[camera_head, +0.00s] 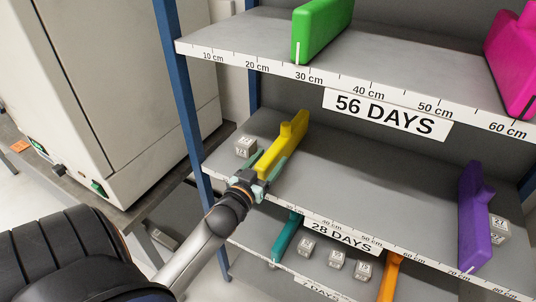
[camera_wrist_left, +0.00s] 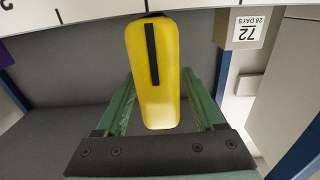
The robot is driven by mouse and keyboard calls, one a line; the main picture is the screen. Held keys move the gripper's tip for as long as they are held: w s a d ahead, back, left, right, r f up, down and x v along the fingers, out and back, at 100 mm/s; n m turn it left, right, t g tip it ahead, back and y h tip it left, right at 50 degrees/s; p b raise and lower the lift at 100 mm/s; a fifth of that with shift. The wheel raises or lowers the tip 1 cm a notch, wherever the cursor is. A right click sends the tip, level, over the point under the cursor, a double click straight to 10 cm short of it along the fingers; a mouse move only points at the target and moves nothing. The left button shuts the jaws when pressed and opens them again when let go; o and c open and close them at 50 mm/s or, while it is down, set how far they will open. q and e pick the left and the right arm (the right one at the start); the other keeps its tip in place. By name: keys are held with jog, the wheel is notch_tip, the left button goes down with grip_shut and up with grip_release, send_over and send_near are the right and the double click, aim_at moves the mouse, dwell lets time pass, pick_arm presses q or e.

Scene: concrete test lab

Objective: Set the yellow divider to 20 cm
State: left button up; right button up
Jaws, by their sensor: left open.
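The yellow divider (camera_head: 283,145) stands on the middle shelf (camera_head: 330,160), near its left end. It also shows in the left wrist view (camera_wrist_left: 165,85), with a black line on its front face. My left gripper (camera_head: 260,177) is open at the divider's front end. In the left wrist view its two green fingers (camera_wrist_left: 160,98) lie on either side of the divider's face, with gaps showing. My arm hides part of the shelf's scale, so I cannot read the divider's mark. My right gripper is not in view.
A grey cube (camera_head: 246,147) marked 72 (camera_wrist_left: 247,30) stands left of the divider, close to a blue post (camera_head: 180,90). A purple divider (camera_head: 474,220) stands far right. The shelf between is bare. The upper shelf (camera_head: 240,45) holds green (camera_head: 320,30) and pink dividers (camera_head: 515,60).

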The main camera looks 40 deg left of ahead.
pick_arm(q)
jog(key=shift+s, duration=0.1)
jog(key=v, duration=1.2)
jog(key=shift+b, duration=0.4)
jog(key=shift+s, duration=0.15)
